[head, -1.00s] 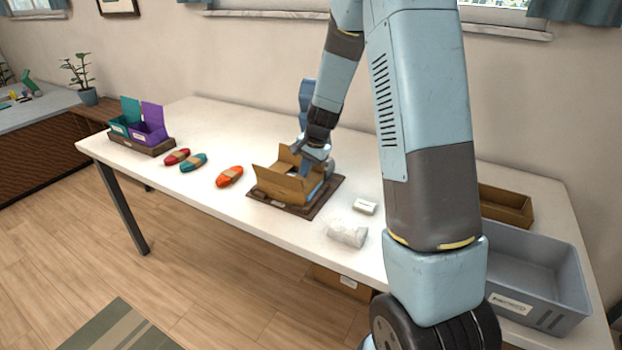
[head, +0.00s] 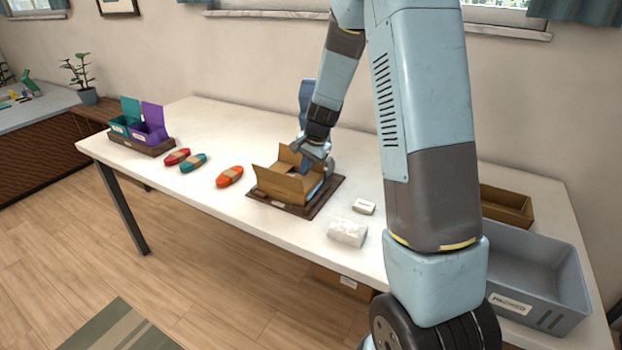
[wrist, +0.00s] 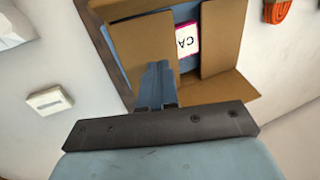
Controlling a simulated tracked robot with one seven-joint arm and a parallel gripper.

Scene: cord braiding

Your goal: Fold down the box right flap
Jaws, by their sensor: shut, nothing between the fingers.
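The open tan cardboard box (head: 283,187) sits on a dark brown mat in the middle of the table. Its left flap (head: 264,179) stands up in the head view. The right flap (wrist: 142,42) shows at left in the wrist view, beside my fingertips; its exact angle is unclear, and my gripper partly hides that side in the head view. My gripper (head: 320,166) is shut and empty at the box's right side. Its fingers (wrist: 156,84) overlap the flap's edge in the wrist view; I cannot tell whether they touch. A white label (wrist: 187,40) shows inside the box.
The mat (head: 326,201) extends right of the box. A small white block (head: 363,207) and a white wrapped bundle (head: 347,233) lie at front right. Red, teal and orange (head: 229,176) cord bundles lie left. A grey bin (head: 535,275) stands far right.

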